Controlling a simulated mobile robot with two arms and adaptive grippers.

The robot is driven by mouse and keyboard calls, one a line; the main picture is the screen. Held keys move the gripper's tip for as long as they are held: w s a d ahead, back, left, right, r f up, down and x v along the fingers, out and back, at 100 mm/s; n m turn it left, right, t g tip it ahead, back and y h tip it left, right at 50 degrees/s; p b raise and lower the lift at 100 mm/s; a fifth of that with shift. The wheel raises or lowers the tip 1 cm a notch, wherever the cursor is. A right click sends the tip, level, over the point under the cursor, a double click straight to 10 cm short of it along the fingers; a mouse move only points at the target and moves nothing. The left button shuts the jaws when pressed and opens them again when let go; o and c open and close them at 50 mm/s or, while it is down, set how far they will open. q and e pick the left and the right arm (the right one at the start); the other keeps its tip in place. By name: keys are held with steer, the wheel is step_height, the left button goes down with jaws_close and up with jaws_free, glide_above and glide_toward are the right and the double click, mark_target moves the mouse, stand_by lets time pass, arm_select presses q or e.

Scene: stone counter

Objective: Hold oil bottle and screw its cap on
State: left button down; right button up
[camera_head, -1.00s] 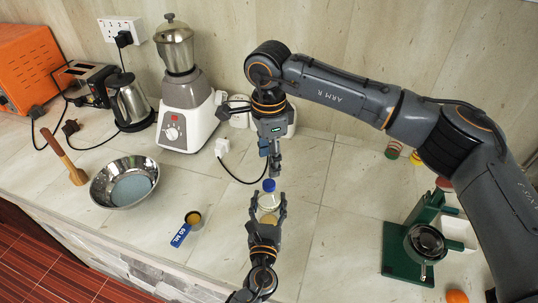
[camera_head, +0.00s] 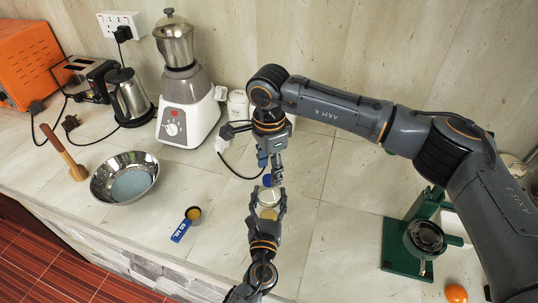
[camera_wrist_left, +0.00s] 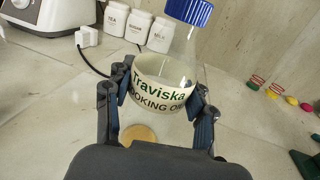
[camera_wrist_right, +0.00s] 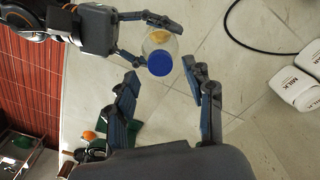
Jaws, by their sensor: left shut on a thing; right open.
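The oil bottle (camera_head: 268,198) is clear glass with a cooking oil label (camera_wrist_left: 162,88). It stands in my left gripper (camera_head: 267,205), whose fingers are shut around its body. The blue cap (camera_head: 267,181) sits at the top of the bottle's neck; it also shows in the left wrist view (camera_wrist_left: 190,9). I cannot tell how tight the cap is. My right gripper (camera_head: 275,179) points down from above, close by the cap. In the right wrist view its open fingers (camera_wrist_right: 164,78) stand apart, with the cap (camera_wrist_right: 160,64) between and beyond their tips, apparently untouched.
A metal bowl (camera_head: 103,190), a blue-handled measuring cup (camera_head: 184,228) and a blender (camera_head: 187,115) are to the left. A green stand (camera_head: 399,266) and an orange fruit (camera_head: 456,293) are at right. Canisters (camera_wrist_left: 138,25) stand behind. The counter around the bottle is mostly clear.

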mark_target(269, 200)
steer(key=shift+f, duration=1.35)
steer(key=shift+c, duration=0.4)
jaws_close()
steer(key=m, duration=0.8)
steer(key=shift+m, duration=0.3)
steer(key=shift+o, duration=0.8)
jaws_free()
